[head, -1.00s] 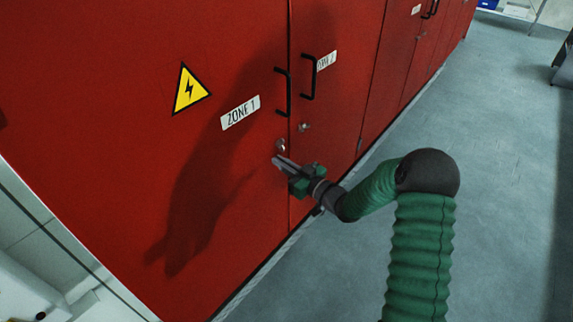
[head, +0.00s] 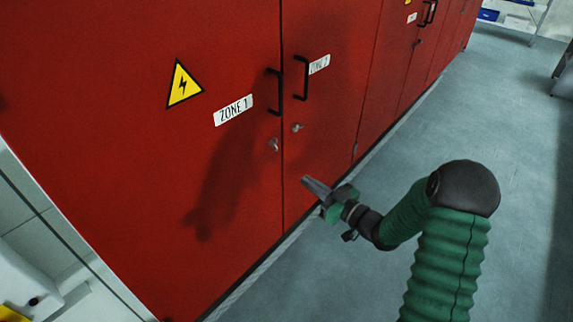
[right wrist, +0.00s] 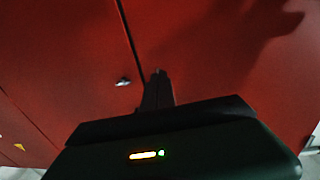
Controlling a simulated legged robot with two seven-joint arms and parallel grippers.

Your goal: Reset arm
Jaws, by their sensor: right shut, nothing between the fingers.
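My right gripper (head: 309,184) is shut and empty. In the head view it stands in front of the red Zone 2 door (head: 330,120), below the door locks and apart from them as far as I can tell. In the right wrist view its fingers (right wrist: 159,80) are together, with the red doors behind them and a metal lock (right wrist: 123,82) to their left. My right arm, in a green sleeve, comes in from the lower right. My left gripper is in neither view.
The red Zone 1 door (head: 120,190) has a yellow warning sign (head: 184,85), a black handle (head: 274,92) and a lock (head: 273,144). The Zone 2 door has its own handle (head: 301,78) and lock (head: 297,128). Both doors look closed. Grey floor (head: 480,120) lies open at the right.

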